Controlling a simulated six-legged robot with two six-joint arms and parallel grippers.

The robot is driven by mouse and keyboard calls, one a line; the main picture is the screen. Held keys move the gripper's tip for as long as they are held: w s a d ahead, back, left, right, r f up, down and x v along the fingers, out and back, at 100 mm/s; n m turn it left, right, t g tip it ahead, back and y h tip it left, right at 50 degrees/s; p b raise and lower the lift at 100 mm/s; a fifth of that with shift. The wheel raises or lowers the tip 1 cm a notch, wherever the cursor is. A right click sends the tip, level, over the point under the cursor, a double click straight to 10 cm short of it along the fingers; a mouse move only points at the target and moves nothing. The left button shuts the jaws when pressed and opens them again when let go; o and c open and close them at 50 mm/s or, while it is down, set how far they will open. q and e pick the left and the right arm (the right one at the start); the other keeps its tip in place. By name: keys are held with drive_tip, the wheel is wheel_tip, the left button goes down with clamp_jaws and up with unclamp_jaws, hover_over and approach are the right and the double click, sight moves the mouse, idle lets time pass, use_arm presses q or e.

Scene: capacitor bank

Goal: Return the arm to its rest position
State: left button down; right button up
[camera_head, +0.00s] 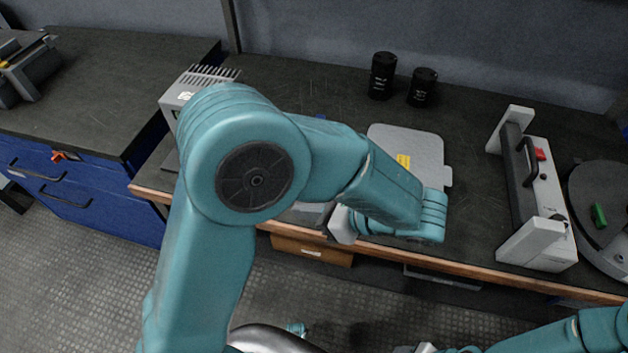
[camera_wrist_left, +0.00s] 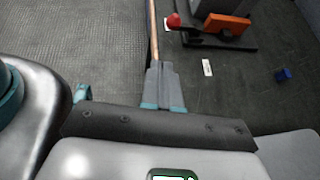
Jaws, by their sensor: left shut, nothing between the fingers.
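My left arm, teal with a dark round joint cover, fills the middle of the head view. It bends over the bench, and its wrist end is above the bench's front edge. My left gripper (camera_wrist_left: 160,66) shows in the left wrist view as two grey fingers with teal bases, pressed together and empty. It points along the bench's wooden edge, and nothing touches the fingertips. In the head view its fingers are largely hidden by my arm. Part of my right arm shows at the lower right of the head view; its fingers do not show.
The bench holds two black cylinders (camera_head: 382,76) (camera_head: 422,87), a flat grey case (camera_head: 420,145), a white-ended device with a handle (camera_head: 553,190), a round grey device (camera_head: 603,190) and a finned grey box (camera_head: 183,94). A blue cabinet (camera_head: 95,205) stands left. A small blue block (camera_wrist_left: 283,74) lies on the bench.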

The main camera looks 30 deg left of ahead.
wheel_tip(320, 180, up, 11)
drive_tip(key=p, duration=1)
drive_tip(key=shift+f+p, duration=0.2)
drive_tip(key=shift+p, duration=0.1)
drive_tip(key=shift+c, duration=0.8)
use_arm(q)
drive_tip(key=s+d+f+n+h, duration=0.3)
drive_tip(key=s+f+n+h, duration=0.1)
drive_tip(key=f+n+h, duration=0.4)
drive_tip(key=s+d+f+n+t+h, duration=0.1)
drive_tip(key=s+d+f+n+h, duration=0.2)
drive_tip(key=f+n+h, duration=0.5)
wheel_tip(320, 180, down, 3)
drive_tip(key=s+n, duration=0.1)
drive_tip(key=n, duration=0.2)
drive_tip(key=shift+d, duration=0.15)
use_arm(e)
drive_tip(key=shift+a, duration=0.1)
use_arm(q)
drive_tip(key=shift+s, duration=0.15)
use_arm(e)
drive_tip(key=shift+a, duration=0.1)
